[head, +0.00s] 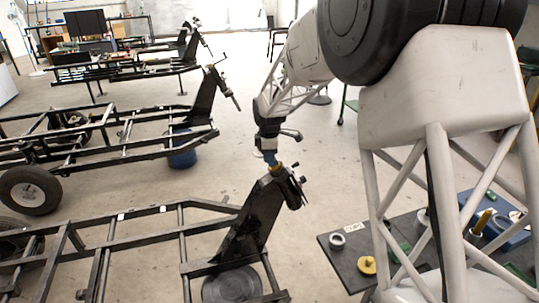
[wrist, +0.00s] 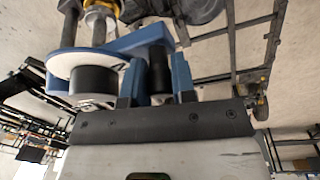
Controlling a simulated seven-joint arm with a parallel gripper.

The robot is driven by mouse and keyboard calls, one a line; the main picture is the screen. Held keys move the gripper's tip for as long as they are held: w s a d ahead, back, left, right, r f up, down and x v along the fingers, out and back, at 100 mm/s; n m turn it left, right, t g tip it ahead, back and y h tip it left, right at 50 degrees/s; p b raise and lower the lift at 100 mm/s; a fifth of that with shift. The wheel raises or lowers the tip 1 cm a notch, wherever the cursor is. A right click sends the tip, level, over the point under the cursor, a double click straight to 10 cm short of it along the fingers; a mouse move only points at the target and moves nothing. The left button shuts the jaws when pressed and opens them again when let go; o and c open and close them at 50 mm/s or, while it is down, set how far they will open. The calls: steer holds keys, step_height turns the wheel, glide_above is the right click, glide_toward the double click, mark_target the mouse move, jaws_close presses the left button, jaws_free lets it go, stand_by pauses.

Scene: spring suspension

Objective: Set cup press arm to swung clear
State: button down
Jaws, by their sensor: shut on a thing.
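My gripper (head: 268,150) is at the top of the dark upright (head: 250,218) on the near frame. In the wrist view, its two blue fingers (wrist: 158,82) are shut on a short black grip (wrist: 160,70). This grip joins a blue arm (wrist: 145,38), which looks like the cup press arm. A white disc (wrist: 60,66) with a black cylinder (wrist: 93,80) sits at the left, beside the blue arm. A yellow collar (wrist: 100,20) shows above it, and also in the head view (head: 277,168). My gripper hides much of the arm in the head view.
A dark table (head: 345,262) at lower right bears a grey ring (head: 337,240), a yellow part (head: 367,265) and a blue tray (head: 500,228). More frames (head: 110,140) stand behind at left. Bare floor lies between the frames and the table.

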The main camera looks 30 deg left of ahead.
steer(key=s+a+f+m+t, duration=0.2)
steer(key=a+m, duration=0.2)
steer(key=a, duration=0.1)
steer(key=s+a+f+m+t, duration=0.1)
steer(key=s+a+f+m, duration=0.1)
steer(key=a+f+m, duration=0.3)
steer(key=w+a+m+t+h, duration=0.1)
steer(key=w+a+m+t, duration=0.2)
steer(key=w+a+m, duration=0.2)
steer(key=shift+a+r+m, duration=0.45)
steer(key=shift+a+m, duration=1.15)
steer(key=shift+a, duration=1.95)
steer(key=shift+w, duration=0.1)
steer(key=c, duration=0.9)
jaws_free()
steer(key=shift+c, duration=0.2)
steer(key=v, duration=0.7)
steer(key=shift+s+r, duration=0.25)
steer(key=shift+r, duration=0.05)
